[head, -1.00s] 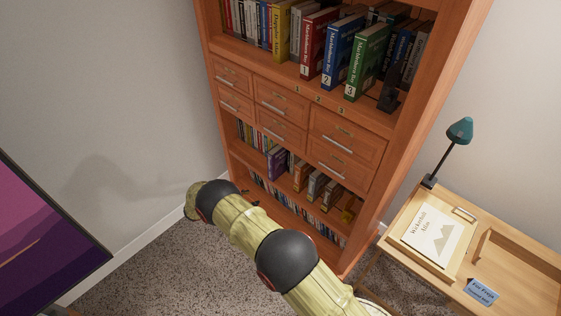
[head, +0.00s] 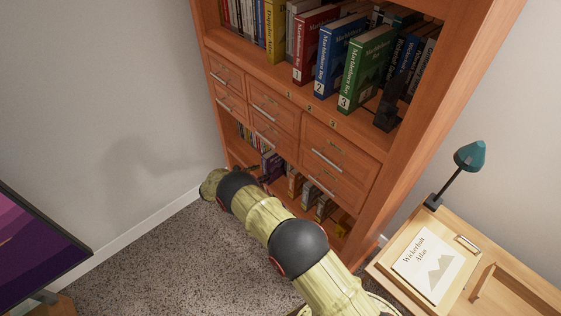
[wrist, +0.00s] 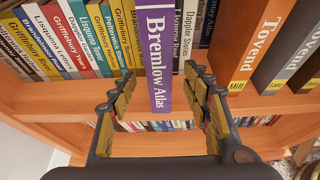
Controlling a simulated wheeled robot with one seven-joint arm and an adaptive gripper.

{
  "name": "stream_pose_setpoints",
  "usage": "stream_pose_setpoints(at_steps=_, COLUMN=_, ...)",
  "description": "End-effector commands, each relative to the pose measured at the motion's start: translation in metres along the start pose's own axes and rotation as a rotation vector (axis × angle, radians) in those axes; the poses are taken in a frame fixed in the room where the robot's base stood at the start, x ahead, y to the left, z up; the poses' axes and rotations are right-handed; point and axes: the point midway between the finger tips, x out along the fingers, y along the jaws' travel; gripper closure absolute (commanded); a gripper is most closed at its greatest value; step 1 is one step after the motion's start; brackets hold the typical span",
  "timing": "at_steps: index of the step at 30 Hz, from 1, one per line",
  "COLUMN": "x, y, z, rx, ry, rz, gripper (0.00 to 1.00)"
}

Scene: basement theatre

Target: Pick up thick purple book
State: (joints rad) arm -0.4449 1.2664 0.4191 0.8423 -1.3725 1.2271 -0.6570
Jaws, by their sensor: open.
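The thick purple book, titled "Bremlow Atlas" (wrist: 157,55), stands upright on a low shelf of the wooden bookcase in the wrist view. Its spine faces me and sticks out past the neighbouring books, over the shelf edge. My gripper (wrist: 158,88) is open, with one finger to the left and one to the right of the lower spine. The fingers appear apart from the book, and nothing is held. In the head view, the purple book (head: 270,163) is small and partly hidden near my gripper.
Slim books (wrist: 70,35) stand close to its left, and thicker "Tovend" books (wrist: 245,50) stand to the right. The shelf edge (wrist: 60,105) runs below, with a lower row of books. Drawers (head: 273,107) are above. A desk with a teal lamp (head: 470,155) stands at right.

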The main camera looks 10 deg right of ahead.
Motion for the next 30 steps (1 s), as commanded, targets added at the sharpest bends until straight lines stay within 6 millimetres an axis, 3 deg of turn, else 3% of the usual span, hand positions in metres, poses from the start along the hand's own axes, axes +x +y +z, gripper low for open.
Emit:
stream_pose_setpoints(at_steps=10, x=0.033, y=0.000, z=-0.004, rx=0.000, ry=0.000, rz=-0.003, gripper=0.52)
stream_pose_setpoints(at_steps=18, x=0.069, y=0.000, z=-0.009, rx=0.001, ry=0.001, rz=-0.003, gripper=0.52)
stream_pose_setpoints(at_steps=26, x=0.073, y=0.001, z=-0.006, rx=0.000, ry=0.000, rz=-0.001, gripper=0.52)
stream_pose_setpoints(at_steps=30, x=0.073, y=0.001, z=-0.006, rx=0.000, ry=0.000, rz=-0.001, gripper=0.59)
